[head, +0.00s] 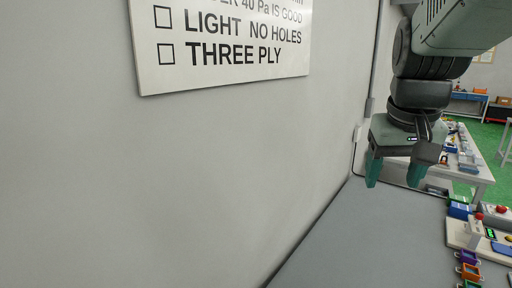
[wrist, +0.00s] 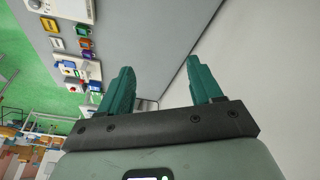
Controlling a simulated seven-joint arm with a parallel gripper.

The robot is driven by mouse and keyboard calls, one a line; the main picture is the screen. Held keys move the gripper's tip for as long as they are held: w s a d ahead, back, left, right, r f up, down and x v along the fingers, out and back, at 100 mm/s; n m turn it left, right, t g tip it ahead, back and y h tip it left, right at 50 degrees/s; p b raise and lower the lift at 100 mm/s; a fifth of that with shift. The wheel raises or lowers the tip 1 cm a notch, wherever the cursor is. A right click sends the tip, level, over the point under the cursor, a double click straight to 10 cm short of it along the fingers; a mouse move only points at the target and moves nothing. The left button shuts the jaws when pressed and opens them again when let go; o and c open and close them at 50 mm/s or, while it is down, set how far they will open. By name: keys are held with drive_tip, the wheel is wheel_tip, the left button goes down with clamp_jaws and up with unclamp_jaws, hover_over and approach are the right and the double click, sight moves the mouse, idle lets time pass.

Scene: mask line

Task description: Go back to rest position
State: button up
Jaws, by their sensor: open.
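My gripper (head: 393,172) hangs at the right of the head view, with its two green fingers pointing down over the grey bench top (head: 375,235). The fingers are apart and nothing shows between them. In the wrist view my gripper (wrist: 158,84) also shows with its fingers spread and empty. The bench top (wrist: 150,35) and the pale wall lie beyond the fingertips there.
A white sign (head: 220,40) hangs on the grey wall (head: 200,180) at left. Small coloured pieces (head: 467,265) and a device with a red button (head: 479,216) sit at the bench's right. Another table (head: 480,170) stands behind. The bench's middle is clear.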

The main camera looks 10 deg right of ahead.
drive_tip(key=s+a+n+t+y, duration=0.1)
drive_tip(key=s+a+n, duration=0.1)
drive_tip(key=s+a, duration=0.3)
drive_tip(key=s+a+f+n+t+y, duration=0.1)
drive_tip(key=s+a, duration=0.4)
drive_tip(key=a, duration=0.8)
drive_tip(key=shift+s+a+f+n+t, duration=0.2)
drive_tip(key=shift+n+t, duration=0.1)
drive_tip(key=shift+n, duration=0.1)
